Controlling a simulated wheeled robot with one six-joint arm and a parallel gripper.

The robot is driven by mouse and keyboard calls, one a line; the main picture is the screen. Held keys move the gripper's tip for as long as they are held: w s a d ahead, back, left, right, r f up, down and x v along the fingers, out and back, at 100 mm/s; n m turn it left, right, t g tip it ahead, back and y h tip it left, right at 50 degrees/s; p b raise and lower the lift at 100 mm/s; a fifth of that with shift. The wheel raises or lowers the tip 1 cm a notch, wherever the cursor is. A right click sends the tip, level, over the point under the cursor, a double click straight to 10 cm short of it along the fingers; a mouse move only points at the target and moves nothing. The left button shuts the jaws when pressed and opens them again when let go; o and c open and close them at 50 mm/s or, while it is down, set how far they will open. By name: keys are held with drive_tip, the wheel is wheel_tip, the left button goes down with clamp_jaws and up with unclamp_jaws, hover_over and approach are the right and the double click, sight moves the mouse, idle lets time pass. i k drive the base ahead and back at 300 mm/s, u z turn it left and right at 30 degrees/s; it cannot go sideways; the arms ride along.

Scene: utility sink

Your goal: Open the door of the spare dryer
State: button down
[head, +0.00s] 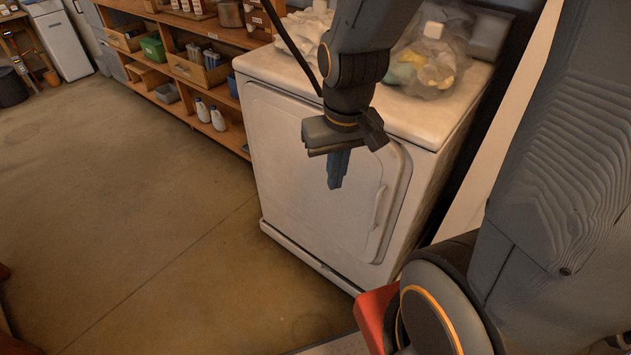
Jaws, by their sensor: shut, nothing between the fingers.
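The white dryer (268,160) stands right of the picture's middle, with its front facing left and toward me. Its door (300,185) looks flush with the front, so it appears closed. A slim white handle (378,208) runs upright near the door's right edge. My gripper (338,183) points down in front of the upper part of the door, left of and above the handle. Its blue fingers are together and hold nothing. I cannot tell how far they are from the door surface. My arm hides part of the dryer's top and the door's upper edge.
A clear bag with colored items (432,62) and white cloth (303,35) lie on the dryer's top. Wooden shelves (175,70) with bins and white jugs (210,115) stand left of the dryer. The floor (130,210) in front of the dryer is clear.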

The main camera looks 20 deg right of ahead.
sight(360, 217)
drive_tip(key=z, duration=2.35)
drive_tip(key=k, duration=0.75)
drive_tip(key=u, duration=1.6)
